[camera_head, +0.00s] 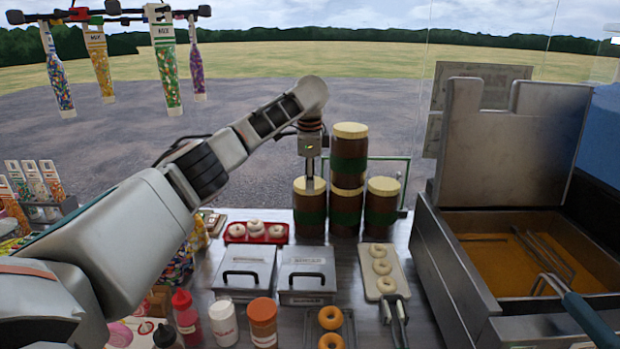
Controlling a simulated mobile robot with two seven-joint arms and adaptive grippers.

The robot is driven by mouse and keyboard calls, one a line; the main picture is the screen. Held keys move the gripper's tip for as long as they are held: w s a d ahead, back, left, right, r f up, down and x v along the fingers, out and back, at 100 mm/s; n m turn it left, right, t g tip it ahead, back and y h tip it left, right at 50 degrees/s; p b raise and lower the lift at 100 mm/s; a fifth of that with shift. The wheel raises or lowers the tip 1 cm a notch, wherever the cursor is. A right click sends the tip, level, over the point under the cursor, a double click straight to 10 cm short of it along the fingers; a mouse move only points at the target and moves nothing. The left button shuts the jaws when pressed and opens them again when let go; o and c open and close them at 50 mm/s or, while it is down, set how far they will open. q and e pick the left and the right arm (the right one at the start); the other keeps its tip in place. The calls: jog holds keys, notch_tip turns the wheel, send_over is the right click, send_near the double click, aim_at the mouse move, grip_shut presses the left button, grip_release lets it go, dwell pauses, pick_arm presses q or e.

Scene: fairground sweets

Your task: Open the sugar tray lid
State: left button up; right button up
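Two silver metal trays with black-handled lids stand side by side on the counter, the left tray (245,268) and the right tray (306,274). Both lids look closed. Each has a small label that I cannot read surely, so I cannot tell which one holds sugar. My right gripper is out of view.
Brown jars with cream lids (350,130) are stacked behind. A red tray (232,239) holds white rings. A pale tray (398,262) with rings lies right, before the fryer (465,285). Bottles and shakers (263,322) and orange doughnuts (331,317) stand in front.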

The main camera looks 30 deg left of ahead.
pick_arm(q)
jog(key=shift+w+a+r, duration=0.15)
jog(key=shift+w+r, duration=0.1)
jog(key=shift+r, duration=0.1)
dwell(0.5)
notch_tip(320, 180, up, 12)
jog(key=s+d, duration=0.1)
jog(key=s, duration=0.1)
jog(key=shift+f, duration=0.2)
jog(key=shift+d+f, duration=0.1)
dwell(0.5)
